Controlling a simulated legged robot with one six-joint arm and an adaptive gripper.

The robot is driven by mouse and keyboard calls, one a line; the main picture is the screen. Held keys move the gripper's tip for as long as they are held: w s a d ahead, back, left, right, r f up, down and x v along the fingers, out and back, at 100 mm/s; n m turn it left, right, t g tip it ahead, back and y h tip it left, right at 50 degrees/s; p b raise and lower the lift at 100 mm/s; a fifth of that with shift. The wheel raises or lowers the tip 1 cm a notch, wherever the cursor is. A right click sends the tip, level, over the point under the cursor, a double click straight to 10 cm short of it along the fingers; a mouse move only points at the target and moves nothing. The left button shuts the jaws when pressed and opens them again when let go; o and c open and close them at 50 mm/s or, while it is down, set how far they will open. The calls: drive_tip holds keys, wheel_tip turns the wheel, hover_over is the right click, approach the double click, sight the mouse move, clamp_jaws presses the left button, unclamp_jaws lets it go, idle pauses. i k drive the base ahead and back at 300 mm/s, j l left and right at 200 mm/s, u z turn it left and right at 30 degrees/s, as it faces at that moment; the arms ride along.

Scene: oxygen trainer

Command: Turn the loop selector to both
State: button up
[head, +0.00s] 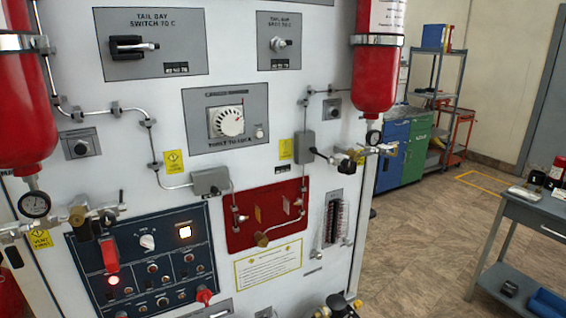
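A dark blue control panel (173,268) is on the lower left of the white trainer wall. A white rotary knob (147,242) sits near its top middle and looks like the loop selector. The lettering around it is too small to read, so I cannot tell which position it points to. My gripper does not show clearly anywhere in the head view.
Red bottles (375,75) with gauges and valves flank the wall. A brass valve (78,217) juts out over the panel's upper left corner. A red knob (205,296) sticks out at its lower right. A grey table (530,215) stands at right, with open floor (420,240) between.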

sight(147, 242)
drive_tip(key=u, duration=1.45)
